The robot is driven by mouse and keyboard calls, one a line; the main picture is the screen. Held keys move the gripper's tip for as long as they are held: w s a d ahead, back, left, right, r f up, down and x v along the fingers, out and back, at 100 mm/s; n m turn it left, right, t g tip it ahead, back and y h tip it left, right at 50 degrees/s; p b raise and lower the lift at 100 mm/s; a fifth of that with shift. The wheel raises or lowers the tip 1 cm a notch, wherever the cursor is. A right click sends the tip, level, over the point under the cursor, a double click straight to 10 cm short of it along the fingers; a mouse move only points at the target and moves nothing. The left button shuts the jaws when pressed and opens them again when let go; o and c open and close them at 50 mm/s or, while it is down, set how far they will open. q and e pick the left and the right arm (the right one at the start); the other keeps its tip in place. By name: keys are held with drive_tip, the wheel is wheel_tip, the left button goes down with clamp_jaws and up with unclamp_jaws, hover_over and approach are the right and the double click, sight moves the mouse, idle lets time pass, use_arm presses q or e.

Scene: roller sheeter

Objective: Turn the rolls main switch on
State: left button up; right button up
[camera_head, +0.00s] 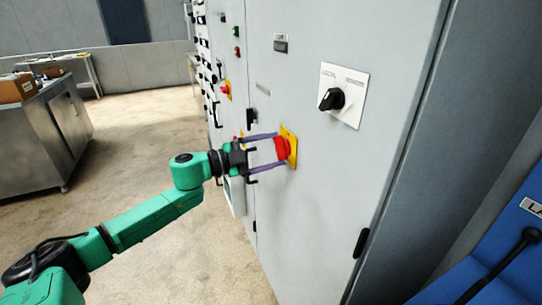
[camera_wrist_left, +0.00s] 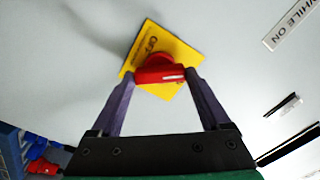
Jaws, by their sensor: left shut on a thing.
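A red rotary switch handle (camera_head: 282,149) on a yellow plate (camera_head: 292,137) sits on the grey cabinet door. My left gripper (camera_head: 277,150) is at the switch, with its two purple fingers on either side of the red handle. In the left wrist view the red handle (camera_wrist_left: 160,74) lies between the fingertips and the yellow plate (camera_wrist_left: 150,36) looks tilted behind it. The left gripper is shut on the handle. My right gripper is not in view.
A black selector knob (camera_head: 332,99) on a white plate is to the upper right. Another red switch on yellow (camera_head: 225,88) is further along the cabinets. A metal workbench (camera_head: 52,135) stands at left, with open floor between.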

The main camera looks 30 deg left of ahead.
use_arm(q)
drive_tip(key=shift+f+m+b, duration=0.15)
drive_tip(key=shift+m+b, duration=2.05)
drive_tip(key=shift+m, duration=1.4)
drive_tip(key=o, duration=1.2)
drive_tip(key=b+v, duration=0.6)
drive_tip(key=v, duration=0.8)
drive_tip(key=shift+s+a, duration=0.1)
drive_tip(key=shift+s, duration=0.2)
